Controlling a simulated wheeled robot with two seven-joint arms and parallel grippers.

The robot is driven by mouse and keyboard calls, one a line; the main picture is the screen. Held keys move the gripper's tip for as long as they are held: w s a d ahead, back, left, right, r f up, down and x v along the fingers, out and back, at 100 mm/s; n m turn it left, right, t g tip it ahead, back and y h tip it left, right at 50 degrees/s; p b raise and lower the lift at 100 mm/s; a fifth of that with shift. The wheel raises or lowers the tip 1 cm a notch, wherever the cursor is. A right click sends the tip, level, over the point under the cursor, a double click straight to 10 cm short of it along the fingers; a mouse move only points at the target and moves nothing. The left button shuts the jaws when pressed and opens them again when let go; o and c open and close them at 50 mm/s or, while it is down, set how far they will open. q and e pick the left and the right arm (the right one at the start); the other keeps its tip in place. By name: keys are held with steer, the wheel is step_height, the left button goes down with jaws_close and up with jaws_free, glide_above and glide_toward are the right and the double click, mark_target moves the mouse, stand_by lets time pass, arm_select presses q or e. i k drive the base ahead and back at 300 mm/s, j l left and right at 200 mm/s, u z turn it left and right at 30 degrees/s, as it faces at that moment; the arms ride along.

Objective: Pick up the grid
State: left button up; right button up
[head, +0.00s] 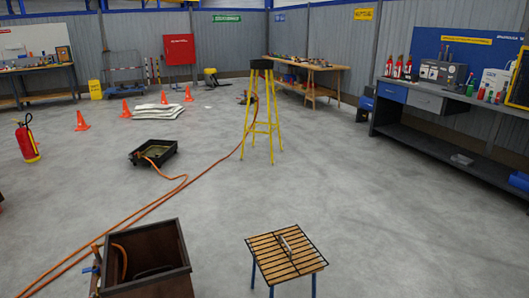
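A dark grid (262,246) of thin black bars lies flat on a small wooden-topped stool with blue legs at the bottom middle of the head view. A short pale handle-like piece (285,243) shows near the middle of the grid. The wood shows between the bars. Neither of my grippers is in view.
A rusty open box (178,243) stands left of the stool, with an orange hose by it. A black tray (170,157), yellow stand (262,130), extinguisher (27,140) and cones (82,121) stand farther off. A workbench (420,115) lines the right. Floor right of the stool is clear.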

mark_target(285, 247)
steer(key=i+l+u, duration=0.1)
steer(key=i, duration=0.35)
steer(key=i+l+u, duration=0.1)
steer(key=i+l, duration=0.15)
steer(key=i, duration=0.25)
steer(key=i+l+u, duration=0.15)
steer(key=i, duration=0.3)
steer(key=i+l+u, duration=0.1)
steer(key=i+l, duration=0.25)
steer(key=i, duration=0.1)
